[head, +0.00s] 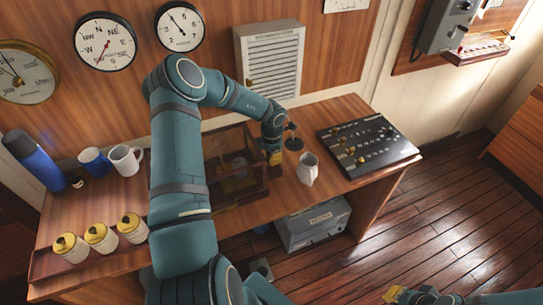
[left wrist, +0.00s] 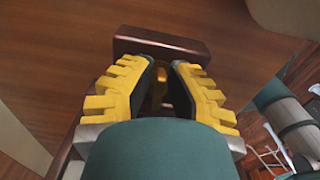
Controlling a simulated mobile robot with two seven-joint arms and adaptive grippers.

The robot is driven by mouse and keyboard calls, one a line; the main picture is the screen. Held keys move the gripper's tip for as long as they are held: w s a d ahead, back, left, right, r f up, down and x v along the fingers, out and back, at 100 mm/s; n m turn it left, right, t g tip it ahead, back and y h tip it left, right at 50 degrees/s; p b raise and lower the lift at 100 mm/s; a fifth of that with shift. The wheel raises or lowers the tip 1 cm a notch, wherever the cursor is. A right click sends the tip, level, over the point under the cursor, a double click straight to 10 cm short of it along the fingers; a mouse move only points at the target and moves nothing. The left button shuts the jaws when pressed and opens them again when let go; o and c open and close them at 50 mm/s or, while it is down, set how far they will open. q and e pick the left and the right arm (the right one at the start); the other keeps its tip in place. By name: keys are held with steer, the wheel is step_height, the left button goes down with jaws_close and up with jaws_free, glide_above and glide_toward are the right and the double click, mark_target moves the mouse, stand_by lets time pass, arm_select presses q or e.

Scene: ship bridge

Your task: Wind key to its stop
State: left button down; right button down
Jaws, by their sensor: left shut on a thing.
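An open wooden box (head: 216,182) stands on the desk, with a dim round instrument (head: 240,172) inside. My left gripper (head: 275,157) is at the box's right side, and the arm comes over from the front. In the left wrist view, the yellow fingers of my left gripper (left wrist: 168,90) are closed on a small brass piece, which I take to be the key (left wrist: 160,80). Most of the key is hidden between the fingers, so its turn angle cannot be read. A dark wooden part (left wrist: 165,42) lies just beyond the fingertips. My right gripper (head: 405,295) is low at the bottom edge, away from the desk.
A small dark stand (head: 293,140) is close to my left gripper. Mugs (head: 125,160), a blue flask (head: 33,160) and several yellow-lidded jars (head: 100,238) are on the left.

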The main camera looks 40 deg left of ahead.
arm_select(q)
steer(key=m, duration=0.6)
steer(key=shift+s+d+f+m, duration=0.15)
steer(key=shift+s+d+m, duration=0.1)
steer(key=shift+s+m, duration=0.1)
steer(key=m, duration=0.3)
steer(key=shift+s, duration=0.15)
steer(key=m, duration=0.4)
steer(key=shift+s+d, duration=0.1)
steer(key=shift+s, duration=0.05)
steer(key=m, duration=0.4)
steer(key=shift+s+m, duration=0.2)
steer(key=shift+m, duration=0.05)
steer(key=m, duration=0.4)
steer(key=shift+s+a+m, duration=0.15)
steer(key=shift+a+m, duration=0.1)
steer(key=shift+m, duration=0.15)
steer(key=c, duration=1)
jaws_free()
steer(key=shift+o, duration=0.2)
